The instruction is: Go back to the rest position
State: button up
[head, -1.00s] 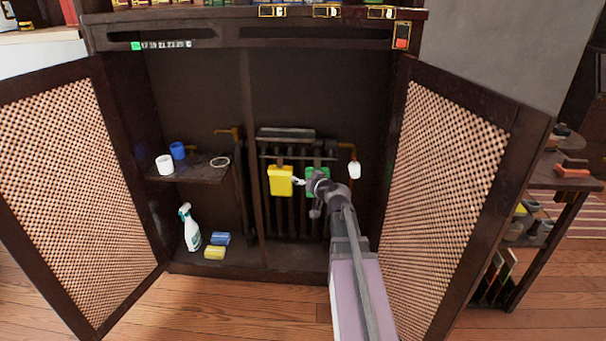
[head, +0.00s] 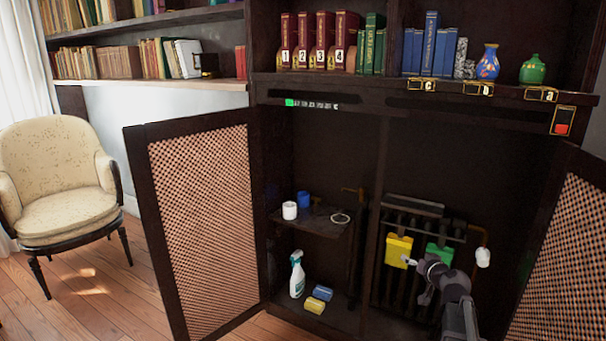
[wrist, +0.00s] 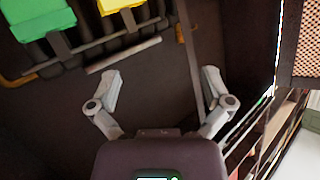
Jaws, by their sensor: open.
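My gripper (head: 410,262) is open and empty, at the end of my arm inside the open cabinet, in front of the radiator. In the wrist view its two fingers (wrist: 160,82) are spread wide with nothing between them. A yellow box (head: 398,250) hangs on the radiator just behind the gripper in the head view. A green box (head: 439,254) hangs to its right, partly hidden by my arm. The wrist view shows the green box (wrist: 40,18) and the yellow box (wrist: 122,5) at the top, apart from the fingers.
The open cabinet doors (head: 205,225) flank my arm, the right one (head: 560,260) close to it. A small shelf (head: 315,222) holds white and blue cups. A spray bottle (head: 297,275) and sponges (head: 318,300) stand below. Books and vases stand above. An armchair (head: 62,190) is at far left.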

jog(key=s+a+f+n+g+y, duration=0.1)
jog(key=s+a+f+g, duration=0.35)
jog(key=a, duration=0.45)
jog(key=s+a+f+n+g+y, duration=0.1)
jog(key=s+a+f+g, duration=0.35)
jog(key=a, duration=0.35)
jog(key=s+a+f+g+h, duration=0.2)
jog(key=s+g, duration=0.1)
jog(key=s, duration=0.4)
jog(key=s+a+f+g+h, duration=0.2)
jog(key=s, duration=0.4)
notch_tip(320, 180, up, 35)
jog(key=p, duration=3.5)
jog(key=shift+r+m, duration=0.15)
jog(key=shift+m, duration=0.25)
